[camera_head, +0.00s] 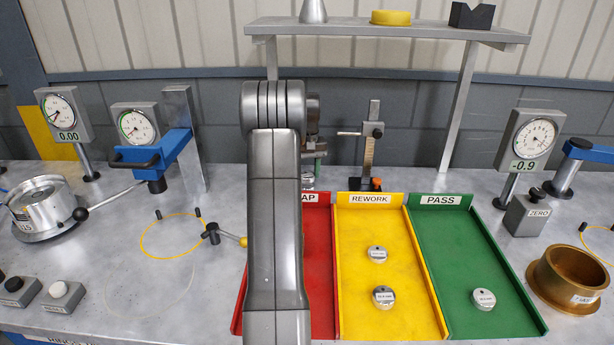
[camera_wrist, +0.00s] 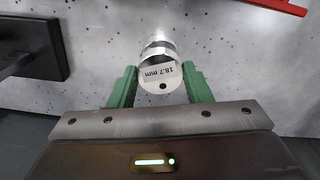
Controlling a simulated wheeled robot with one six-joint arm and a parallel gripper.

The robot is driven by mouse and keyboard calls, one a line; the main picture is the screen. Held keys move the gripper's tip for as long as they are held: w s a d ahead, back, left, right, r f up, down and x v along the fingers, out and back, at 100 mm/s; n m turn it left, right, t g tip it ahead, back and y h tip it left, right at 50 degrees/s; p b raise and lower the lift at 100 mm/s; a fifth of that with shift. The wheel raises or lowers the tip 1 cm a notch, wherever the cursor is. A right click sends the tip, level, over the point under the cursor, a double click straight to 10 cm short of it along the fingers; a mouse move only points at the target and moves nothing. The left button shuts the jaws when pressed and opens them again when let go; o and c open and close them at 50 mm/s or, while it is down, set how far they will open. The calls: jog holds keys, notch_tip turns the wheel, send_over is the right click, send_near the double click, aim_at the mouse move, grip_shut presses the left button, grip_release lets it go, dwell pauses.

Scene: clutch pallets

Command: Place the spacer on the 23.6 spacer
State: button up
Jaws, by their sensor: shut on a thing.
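In the wrist view, my gripper (camera_wrist: 160,88) is shut on a silver spacer (camera_wrist: 160,76) labelled 18.7 mm, with a green finger on each side. Another shiny cylindrical surface (camera_wrist: 158,46) shows just beyond it. It looks like a second metal piece in line below, but its label is hidden and I cannot tell whether the two touch. In the head view, my arm hides most of the gripper, and a small silver piece (camera_head: 308,181) shows beside it behind the red tray. I cannot read 23.6 on any spacer.
Red (camera_head: 320,265), yellow (camera_head: 390,230) and green (camera_head: 460,240) trays lie in front. Two silver spacers (camera_head: 384,297) sit in the yellow tray and one (camera_head: 484,299) in the green. A height gauge (camera_head: 370,150) stands behind. Its dark base (camera_wrist: 30,48) seems close by.

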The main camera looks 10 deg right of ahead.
jog(key=shift+f, duration=0.85)
jog(key=shift+f, duration=0.1)
jog(key=o, duration=1.2)
jog(key=shift+f, duration=0.1)
notch_tip(320, 180, up, 12)
jog(key=shift+r, duration=0.2)
